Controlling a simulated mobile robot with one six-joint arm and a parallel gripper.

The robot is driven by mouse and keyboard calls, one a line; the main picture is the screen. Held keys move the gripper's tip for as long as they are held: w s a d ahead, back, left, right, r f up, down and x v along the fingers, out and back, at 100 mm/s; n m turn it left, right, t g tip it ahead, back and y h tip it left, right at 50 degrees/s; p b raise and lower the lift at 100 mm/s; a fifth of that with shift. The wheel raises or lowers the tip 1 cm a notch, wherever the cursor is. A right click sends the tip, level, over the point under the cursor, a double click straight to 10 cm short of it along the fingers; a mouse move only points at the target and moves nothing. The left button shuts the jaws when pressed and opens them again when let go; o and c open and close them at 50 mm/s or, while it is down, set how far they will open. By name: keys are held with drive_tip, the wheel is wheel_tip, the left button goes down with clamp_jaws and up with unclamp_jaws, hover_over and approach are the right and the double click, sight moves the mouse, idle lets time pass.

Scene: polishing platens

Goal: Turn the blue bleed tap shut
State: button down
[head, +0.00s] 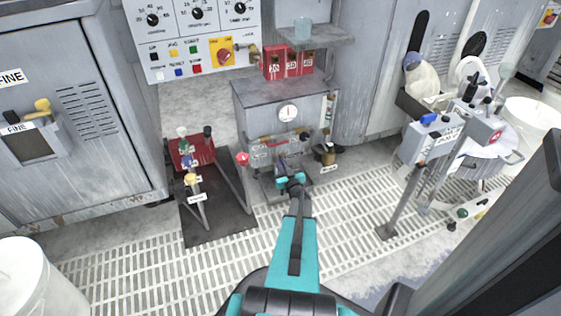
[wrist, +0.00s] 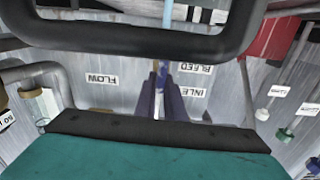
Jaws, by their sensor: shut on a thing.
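My gripper (head: 289,181) reaches to the front of the grey cabinet in the middle of the head view. In the wrist view its two dark fingers (wrist: 160,97) are closed around the blue bleed tap (wrist: 160,75). The tap is a narrow blue handle next to an upside-down BLEED label (wrist: 194,68). The fingers hide most of the handle, so I cannot tell its exact angle. In the head view, my gripper covers much of the tap.
A dial gauge (head: 287,113) sits above on the cabinet. To the left, a dark mat (head: 227,221) carries a stand with coloured knobs. The grated floor in front is clear.

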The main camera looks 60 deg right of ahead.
drive_tip(key=shift+s+d+r+m+p, duration=0.1)
drive_tip(key=shift+s+d+m+p, duration=0.15)
drive_tip(key=shift+p, duration=0.35)
drive_tip(key=shift+s+d+f+m+p, duration=0.1)
drive_tip(key=shift+s+d+m+p, duration=0.05)
drive_tip(key=shift+m+p, duration=1.3)
drive_tip(key=shift+s+d+f+m+p, duration=0.1)
drive_tip(key=shift+m+p, duration=0.9)
drive_tip(key=shift+p, duration=0.75)
drive_tip(key=c, duration=1.8)
unclamp_jaws()
drive_tip(key=shift+c, duration=0.2)
drive_tip(key=shift+a, duration=0.1)
drive_tip(key=shift+a, duration=0.1)
